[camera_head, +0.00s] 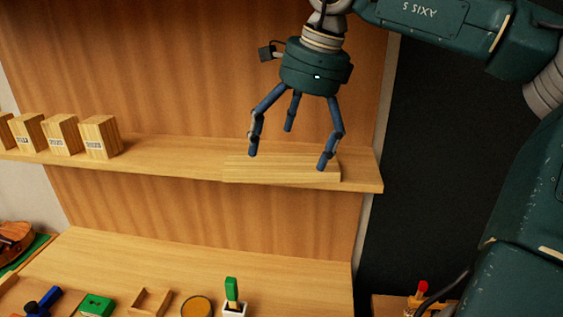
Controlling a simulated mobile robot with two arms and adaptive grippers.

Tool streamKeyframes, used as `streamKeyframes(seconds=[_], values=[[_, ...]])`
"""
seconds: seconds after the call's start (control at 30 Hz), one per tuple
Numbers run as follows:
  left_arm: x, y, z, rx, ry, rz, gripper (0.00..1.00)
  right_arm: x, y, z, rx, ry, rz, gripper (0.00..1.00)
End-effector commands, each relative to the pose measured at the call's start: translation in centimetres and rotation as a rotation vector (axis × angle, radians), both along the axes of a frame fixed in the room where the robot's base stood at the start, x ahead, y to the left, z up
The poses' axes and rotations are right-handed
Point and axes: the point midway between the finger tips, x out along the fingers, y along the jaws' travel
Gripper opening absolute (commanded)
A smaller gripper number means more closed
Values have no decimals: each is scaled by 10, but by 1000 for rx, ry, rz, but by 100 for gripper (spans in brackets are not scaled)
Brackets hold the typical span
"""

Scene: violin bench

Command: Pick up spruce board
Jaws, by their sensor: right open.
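The spruce board (280,170) is a flat, pale wooden board lying on the right part of the shelf (180,162). Its front edge runs along the shelf's front edge. My right gripper (290,158) comes down from above with its blue fingers spread and pointing down. It is open, with nothing between the fingers. The fingertips overlap the board in the picture; I cannot tell whether they touch it. My left gripper is not in view.
Several labelled wooden blocks (98,137) stand on the shelf's left part. The workbench (170,262) below holds a violin (14,240), a green block (97,304), a small wooden frame (151,302), a round tin (197,307) and a green-handled tool (232,291). The shelf between blocks and board is clear.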

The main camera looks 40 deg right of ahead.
Motion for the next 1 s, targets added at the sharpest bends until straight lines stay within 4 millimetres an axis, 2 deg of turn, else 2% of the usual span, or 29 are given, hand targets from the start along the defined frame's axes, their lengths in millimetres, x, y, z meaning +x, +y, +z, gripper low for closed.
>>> streamKeyframes(seconds=[0.1, 0.27, 0.57, 0.7, 0.8, 1.0], values=[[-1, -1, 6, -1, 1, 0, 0, 3, 2, -21, 4, 8, 4, 100], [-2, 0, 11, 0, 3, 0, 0, 9, 3, -41, 4, 6, 3, 100], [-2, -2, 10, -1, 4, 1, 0, 10, 4, -46, 2, 4, 1, 100], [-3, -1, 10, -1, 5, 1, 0, 10, 4, -46, 2, 4, 1, 72], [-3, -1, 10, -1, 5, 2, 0, 10, 4, -46, 2, 4, 1, 55], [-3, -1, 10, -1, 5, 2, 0, 10, 3, -46, 2, 4, 1, 55]])
